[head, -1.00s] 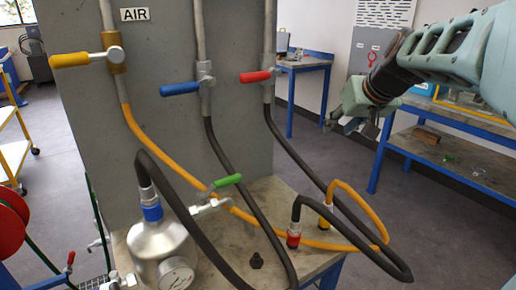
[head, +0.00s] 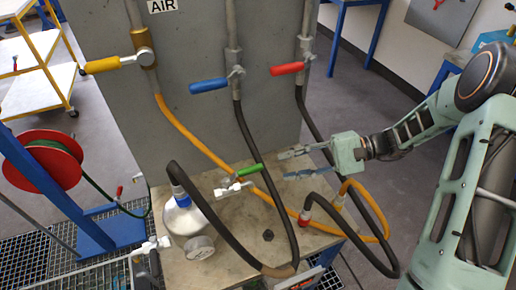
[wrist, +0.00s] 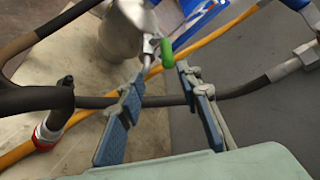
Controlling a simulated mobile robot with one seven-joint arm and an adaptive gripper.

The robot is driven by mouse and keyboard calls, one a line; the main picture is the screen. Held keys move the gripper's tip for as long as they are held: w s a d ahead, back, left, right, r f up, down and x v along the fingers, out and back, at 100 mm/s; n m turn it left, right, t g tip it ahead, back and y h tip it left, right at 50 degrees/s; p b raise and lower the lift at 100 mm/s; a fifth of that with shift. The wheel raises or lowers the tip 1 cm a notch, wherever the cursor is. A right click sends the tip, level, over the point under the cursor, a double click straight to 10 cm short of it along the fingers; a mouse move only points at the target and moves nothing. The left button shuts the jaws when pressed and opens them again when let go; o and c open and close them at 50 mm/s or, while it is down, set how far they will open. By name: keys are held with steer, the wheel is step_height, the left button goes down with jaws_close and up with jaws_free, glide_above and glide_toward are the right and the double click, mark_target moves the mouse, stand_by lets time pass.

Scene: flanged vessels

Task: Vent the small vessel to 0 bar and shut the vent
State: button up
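The small vessel (head: 184,218) is a silver metal bottle with a blue collar, on the bench at the left in the head view. A round gauge (head: 199,248) sits on its front; its reading is too small to tell. A valve with a green lever (head: 248,169) stands off its right side; the lever also shows in the wrist view (wrist: 166,52). My gripper (head: 288,166) is open and empty, just right of the green lever. In the wrist view its blue-padded fingers (wrist: 160,90) point toward the lever, which lies beyond the tips, apparently untouched.
Yellow (head: 103,65), blue (head: 208,86) and red (head: 288,69) levers are on the grey panel (head: 190,120). Black hoses and an orange hose (head: 195,132) cross the bench (head: 228,260) around my gripper. A white valve (head: 150,247) is at lower left.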

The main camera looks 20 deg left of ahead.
mark_target(259, 169)
steer(key=shift+y, duration=0.3)
steer(key=x, duration=0.3)
steer(key=p+x, duration=0.1)
steer(key=x, duration=0.3)
steer(key=p+x, duration=0.1)
steer(key=x, duration=0.3)
steer(key=shift+s+r, duration=0.1)
steer(key=shift+r, duration=0.3)
jaws_close()
